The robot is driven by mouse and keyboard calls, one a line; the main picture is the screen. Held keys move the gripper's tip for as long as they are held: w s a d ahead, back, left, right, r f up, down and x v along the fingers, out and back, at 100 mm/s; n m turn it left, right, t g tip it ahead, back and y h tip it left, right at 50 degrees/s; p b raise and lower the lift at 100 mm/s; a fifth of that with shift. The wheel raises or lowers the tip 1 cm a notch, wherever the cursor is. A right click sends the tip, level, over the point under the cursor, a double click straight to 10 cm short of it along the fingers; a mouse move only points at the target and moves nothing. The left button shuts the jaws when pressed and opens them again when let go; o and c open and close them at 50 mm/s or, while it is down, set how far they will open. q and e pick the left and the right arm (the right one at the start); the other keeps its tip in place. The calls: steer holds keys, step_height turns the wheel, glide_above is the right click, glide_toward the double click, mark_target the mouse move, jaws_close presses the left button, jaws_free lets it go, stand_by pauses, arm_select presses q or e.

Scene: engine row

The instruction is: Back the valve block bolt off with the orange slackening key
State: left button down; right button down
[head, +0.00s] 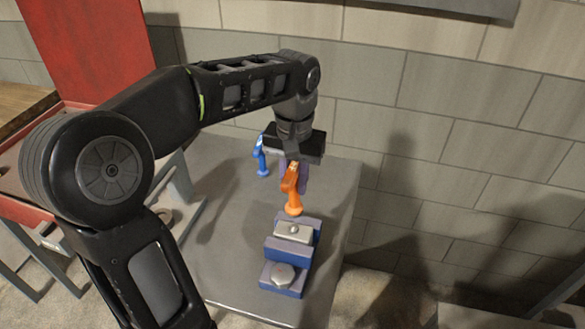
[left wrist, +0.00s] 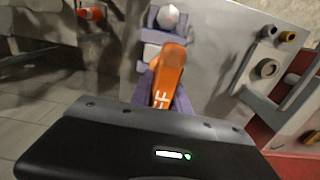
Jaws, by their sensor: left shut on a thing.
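My left gripper (head: 292,168) is shut on the orange slackening key (head: 292,190), whose head points down beyond the far end of the valve block. In the left wrist view the orange key (left wrist: 169,72) sits between the two purple fingers and covers part of the block. The blue-purple valve block (head: 288,248) stands on the grey table. It carries a light plate with a small round bolt (head: 294,229) at its far part and a larger pale bolt head (head: 283,274) at its near part. Key and bolts look apart. My right gripper is not in view.
A blue key (head: 262,158) stands on the grey table (head: 228,240), left of my gripper. A red cabinet (head: 100,45) is at the left. A block wall (head: 440,110) rises behind and right of the table. The table left of the block is clear.

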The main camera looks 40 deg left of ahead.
mark_target(293, 204)
arm_select(q)
steer(key=shift+f, duration=0.1)
steer(key=shift+s+a, duration=0.1)
steer(key=shift+a, duration=0.1)
steer(key=shift+d, duration=0.1)
steer(key=shift+f+b, duration=1.15)
steer(key=shift+f, duration=0.45)
steer(key=shift+f+b, duration=1.2)
steer(key=shift+f, duration=0.4)
steer(key=shift+f, duration=0.25)
